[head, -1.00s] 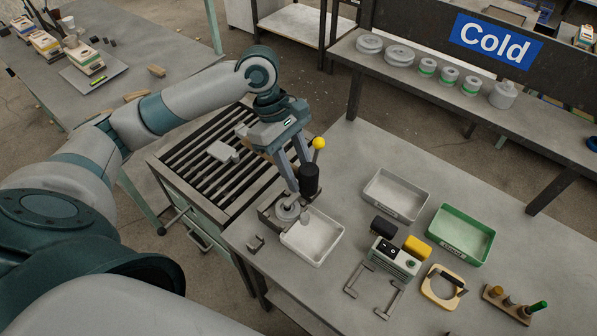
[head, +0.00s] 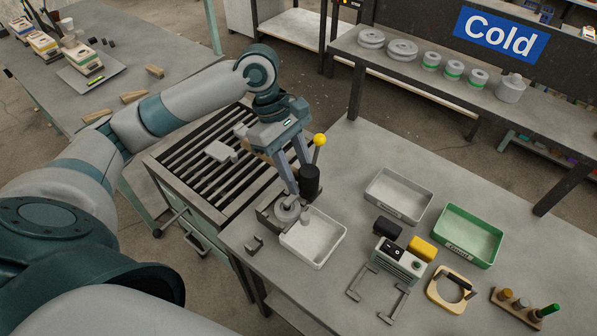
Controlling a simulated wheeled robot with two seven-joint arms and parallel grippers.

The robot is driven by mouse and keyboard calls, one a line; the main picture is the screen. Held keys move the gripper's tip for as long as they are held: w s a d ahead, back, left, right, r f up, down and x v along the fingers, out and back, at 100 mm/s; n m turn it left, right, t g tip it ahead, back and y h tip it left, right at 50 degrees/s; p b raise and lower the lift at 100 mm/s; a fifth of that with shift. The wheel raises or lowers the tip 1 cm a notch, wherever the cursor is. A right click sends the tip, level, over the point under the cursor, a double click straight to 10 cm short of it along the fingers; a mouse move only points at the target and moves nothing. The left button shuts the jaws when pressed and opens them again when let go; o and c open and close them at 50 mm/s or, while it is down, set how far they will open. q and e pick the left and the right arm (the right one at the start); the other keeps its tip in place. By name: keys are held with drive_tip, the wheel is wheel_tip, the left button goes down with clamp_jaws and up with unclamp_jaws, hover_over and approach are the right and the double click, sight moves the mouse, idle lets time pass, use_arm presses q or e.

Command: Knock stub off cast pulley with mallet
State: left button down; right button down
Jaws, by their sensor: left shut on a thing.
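The cast pulley (head: 286,211) is a grey disc seated in a dark fixture (head: 266,212) at the table's left edge. A short grey stub (head: 305,217) shows at its right side, over a white tray. My left gripper (head: 297,194) points down at the pulley's hub. Its fingers look closed on the pulley, but a black cylinder with a yellow ball-ended lever (head: 319,140) partly hides the tips. My right gripper is out of view.
A white tray (head: 336,247) stands against the fixture. A grey tray (head: 420,213), a green tray (head: 486,257), a switch box (head: 400,262) and a wooden peg stand (head: 517,308) are to the right. Several pulleys sit on the "Cold" shelf (head: 470,95).

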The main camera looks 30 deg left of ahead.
use_arm(q)
wheel_tip(320, 180, down, 12)
drive_tip(key=shift+s+f, duration=0.1)
drive_tip(key=shift+f, duration=0.15)
drive_tip(key=shift+r, duration=0.25)
drive_tip(key=shift+r, duration=0.1)
wheel_tip(320, 180, up, 6)
drive_tip(key=p, duration=0.7)
hover_over(302, 214)
drive_tip(key=a, duration=0.1)
drive_tip(key=shift+w+a+r, duration=0.1)
drive_tip(key=shift+w+r, duration=0.1)
drive_tip(key=shift+r, duration=1.8)
drive_tip(key=shift+f+b, duration=0.1)
drive_tip(key=shift+b, duration=0.25)
